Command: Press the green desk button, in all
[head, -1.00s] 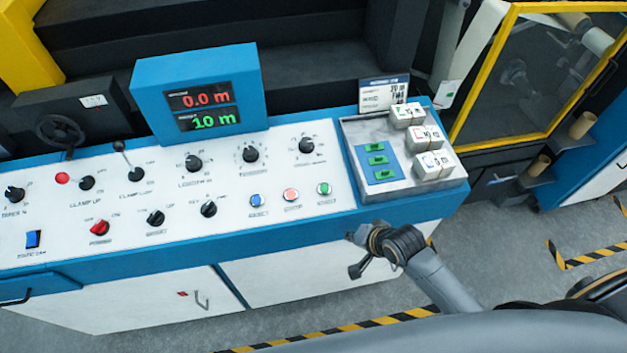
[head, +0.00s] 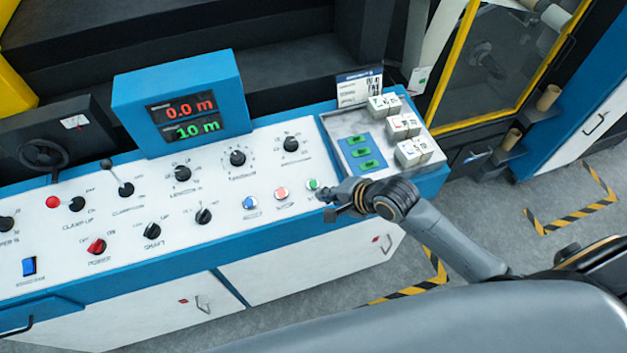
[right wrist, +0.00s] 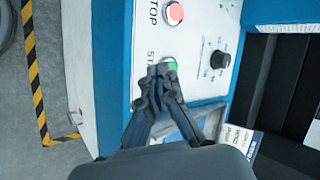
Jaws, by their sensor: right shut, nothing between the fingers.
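The green desk button (head: 314,184) is at the right end of a row of three on the white sloped panel. It also shows in the right wrist view (right wrist: 171,63), partly hidden behind my fingertips. My right gripper (head: 324,196) is shut and empty, with its tips just beside and in front of the green button. In the right wrist view my shut fingers (right wrist: 161,72) overlap the button's near edge. I cannot tell whether they touch it. My left gripper is not in view.
A salmon-red button (head: 281,194) and a blue button (head: 249,203) sit left of the green one. A metal tray (head: 335,124) with white boxes and green pieces is at the right. A blue display box (head: 236,115) stands behind the knobs. Grey floor is open in front.

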